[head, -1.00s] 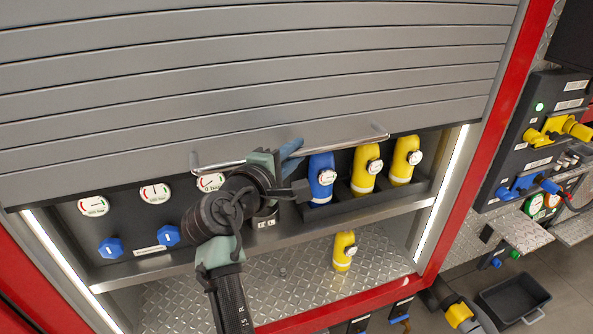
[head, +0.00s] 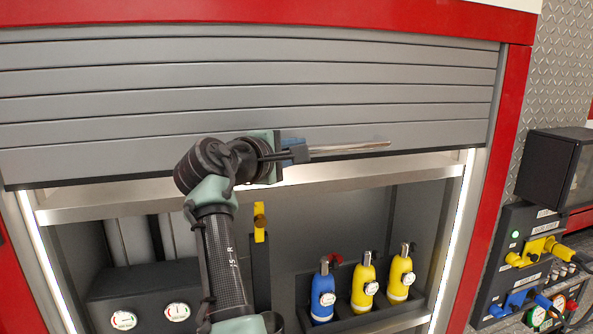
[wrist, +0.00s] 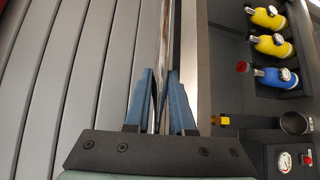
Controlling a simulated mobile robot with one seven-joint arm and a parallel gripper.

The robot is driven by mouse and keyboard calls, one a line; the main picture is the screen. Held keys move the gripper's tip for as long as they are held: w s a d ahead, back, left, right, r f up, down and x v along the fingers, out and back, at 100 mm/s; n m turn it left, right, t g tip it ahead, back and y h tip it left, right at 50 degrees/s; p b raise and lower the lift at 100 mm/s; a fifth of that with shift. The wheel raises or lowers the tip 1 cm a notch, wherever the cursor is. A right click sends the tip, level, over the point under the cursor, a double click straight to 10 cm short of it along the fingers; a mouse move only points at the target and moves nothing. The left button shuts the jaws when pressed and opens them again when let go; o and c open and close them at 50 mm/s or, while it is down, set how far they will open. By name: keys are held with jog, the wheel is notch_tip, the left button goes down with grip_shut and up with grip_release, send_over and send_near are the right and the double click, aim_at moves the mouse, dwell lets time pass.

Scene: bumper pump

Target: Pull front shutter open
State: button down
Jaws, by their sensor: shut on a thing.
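The front shutter (head: 250,85) is a grey slatted roller door in a red frame, its lower edge raised to about mid-picture in the head view. Its slats also show at the left of the wrist view (wrist: 70,70). A silver handle bar (head: 350,147) runs along the shutter's lower part; in the wrist view the bar (wrist: 163,50) runs down between the fingers. My gripper (wrist: 162,85) is shut on this bar with its blue fingers on either side. In the head view my gripper (head: 292,150) is at the bar, and my arm hides the bar's left part.
Below the shutter is an open compartment with several pressure gauges (head: 178,311) and yellow and blue nozzles (head: 362,284) in a dark holder. A black box (head: 548,170) and a panel with yellow and blue fittings stand at the right.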

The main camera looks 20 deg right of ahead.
aim_at(295, 133)
jog(key=shift+r+p, duration=0.55)
jog(key=shift+r, duration=1.35)
jog(key=c, duration=0.8)
grip_release()
jog(key=shift+f, duration=0.15)
jog(key=shift+o, duration=0.2)
jog(key=shift+f, duration=0.1)
jog(key=shift+s+a+f+b, duration=0.1)
jog(key=shift+s+a+b, duration=0.3)
jog(key=shift+b, duration=0.2)
jog(key=b+v, duration=0.7)
jog(key=v, duration=0.5)
jog(key=shift+r, duration=0.2)
jog(key=shift+d, duration=0.1)
